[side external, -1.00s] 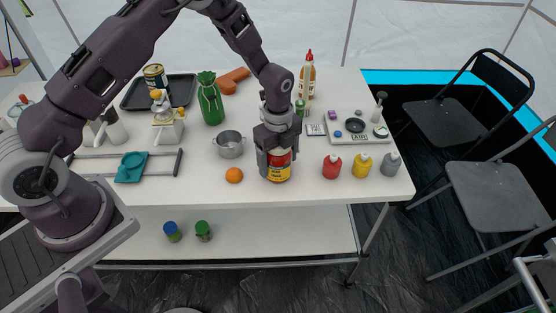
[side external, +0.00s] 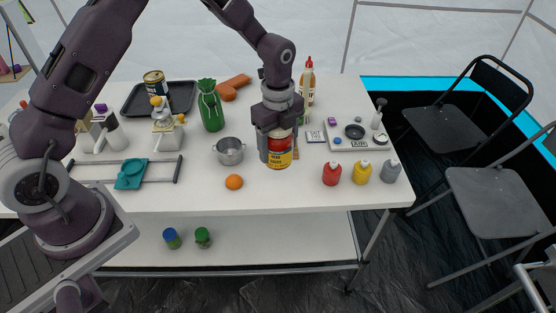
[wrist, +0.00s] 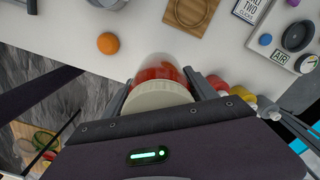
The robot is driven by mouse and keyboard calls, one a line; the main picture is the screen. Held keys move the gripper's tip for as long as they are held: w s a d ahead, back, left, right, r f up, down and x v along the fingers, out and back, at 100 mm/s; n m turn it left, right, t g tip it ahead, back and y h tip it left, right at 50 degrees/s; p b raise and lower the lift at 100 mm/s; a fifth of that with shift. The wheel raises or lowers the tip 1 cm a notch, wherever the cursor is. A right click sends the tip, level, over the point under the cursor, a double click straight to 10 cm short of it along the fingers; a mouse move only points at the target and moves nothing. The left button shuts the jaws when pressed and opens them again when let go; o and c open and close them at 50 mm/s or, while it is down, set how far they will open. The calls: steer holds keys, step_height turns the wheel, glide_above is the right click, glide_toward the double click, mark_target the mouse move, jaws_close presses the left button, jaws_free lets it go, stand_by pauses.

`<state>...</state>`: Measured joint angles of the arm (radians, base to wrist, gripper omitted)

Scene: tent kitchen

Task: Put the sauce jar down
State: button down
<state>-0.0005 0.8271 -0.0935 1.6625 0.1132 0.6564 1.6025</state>
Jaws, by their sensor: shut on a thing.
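In the wrist view the jar's pale lid (wrist: 160,96) faces the camera, between my gripper's fingers (wrist: 160,88). The jar's red contents show beyond the lid. Whether its base touches the table (side external: 315,192) is hard to tell, but it looks slightly raised.
An orange (side external: 234,182) and a metal pot (side external: 229,151) are left of the jar. Red (side external: 332,173), yellow (side external: 362,172) and grey (side external: 391,171) bottles stand to the right. The table's front strip is clear.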

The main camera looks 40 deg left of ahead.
steer(key=shift+s+a+r+n, duration=0.15)
steer(key=shift+r+n, duration=0.35)
steer(key=shift+r, duration=0.75)
steer(key=n, duration=0.1)
steer(key=s+a+r+n, duration=0.1)
steer(key=a+n, duration=0.1)
steer(key=n, duration=0.1)
steer(key=shift+s+r, duration=0.2)
steer(key=shift+s, duration=0.05)
steer(key=s+a+r+n, duration=0.3)
steer(key=s+n, duration=0.3)
steer(key=n, duration=0.9)
steer(key=shift+s+a, duration=0.2)
steer(key=shift+a, duration=0.7)
